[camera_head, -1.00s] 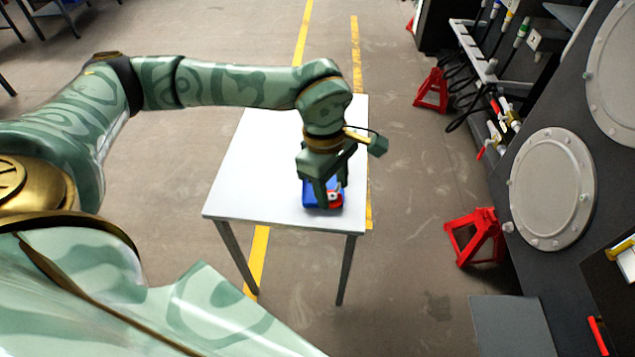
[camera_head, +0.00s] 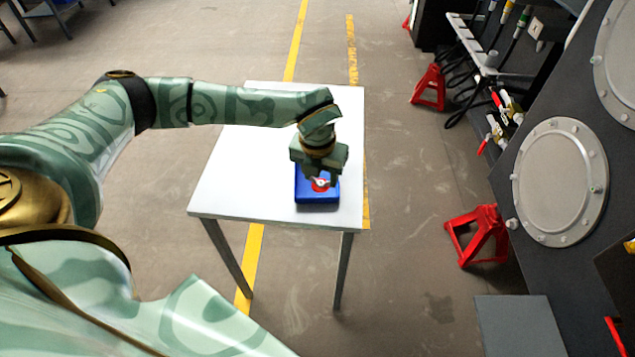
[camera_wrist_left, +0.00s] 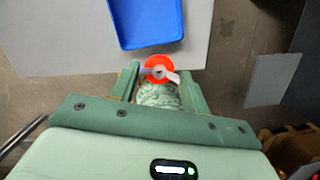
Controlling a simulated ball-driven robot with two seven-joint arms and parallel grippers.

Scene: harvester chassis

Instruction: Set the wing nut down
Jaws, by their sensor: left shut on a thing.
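The wing nut, a red disc with grey wings (camera_head: 321,184), is between the fingertips of my left gripper (camera_head: 322,181). The gripper is shut on it. In the left wrist view the wing nut (camera_wrist_left: 158,70) shows between the two green fingers. A blue tray (camera_head: 318,200) lies on the white table (camera_head: 235,185), near its front right. In the head view the wing nut appears over the tray. In the left wrist view it appears just short of the tray's near edge (camera_wrist_left: 150,44); its exact height is hard to tell. My right gripper is not in view.
The table top is bare to the left of the tray. Red stands (camera_head: 478,235) are on the floor to the right, beside the dark chassis with round bolted covers (camera_head: 560,182). Hoses and fittings (camera_head: 485,65) hang at the upper right.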

